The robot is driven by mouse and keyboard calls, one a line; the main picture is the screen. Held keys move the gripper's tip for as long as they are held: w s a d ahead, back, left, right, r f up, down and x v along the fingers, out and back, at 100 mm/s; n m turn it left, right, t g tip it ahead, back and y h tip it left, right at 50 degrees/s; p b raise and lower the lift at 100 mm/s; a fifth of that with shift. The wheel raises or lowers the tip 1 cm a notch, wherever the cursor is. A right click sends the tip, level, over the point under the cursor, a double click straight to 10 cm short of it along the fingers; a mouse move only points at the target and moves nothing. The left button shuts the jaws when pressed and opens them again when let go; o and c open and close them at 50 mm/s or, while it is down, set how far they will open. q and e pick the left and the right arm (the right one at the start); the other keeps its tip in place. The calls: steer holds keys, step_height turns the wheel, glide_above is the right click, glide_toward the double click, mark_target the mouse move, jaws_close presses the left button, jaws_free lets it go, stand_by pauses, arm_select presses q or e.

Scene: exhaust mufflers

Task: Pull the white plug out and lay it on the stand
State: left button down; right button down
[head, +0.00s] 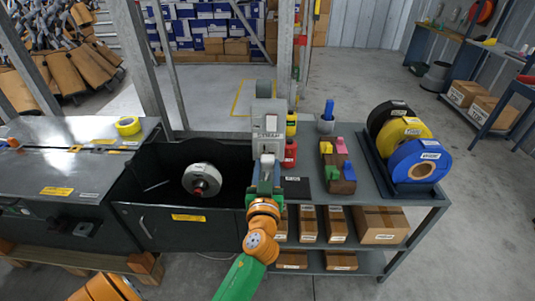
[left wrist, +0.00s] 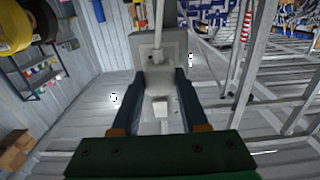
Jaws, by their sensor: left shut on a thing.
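My left gripper (head: 266,176) points away from me at the grey labelled unit (head: 268,123) on the bench. In the left wrist view, its two dark fingers (left wrist: 161,80) are shut on the pale white plug (left wrist: 160,88), one on each side. Beyond the plug is a pale block with a rod on it (left wrist: 172,45). I cannot tell whether the plug is still seated in the unit. A block with coloured pieces (head: 340,178) stands to the right of the gripper. I cannot tell which thing is the stand. My right gripper is not in view.
A black open bin (head: 150,165) with a round metal part (head: 201,181) lies left of the gripper. Red and yellow bottles (head: 290,152) stand close on its right. Tape rolls (head: 417,165) fill the bench's right end. A dark flat patch (head: 297,188) beside the gripper is bare.

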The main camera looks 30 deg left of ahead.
arm_select(q)
steer(key=shift+v, duration=1.15)
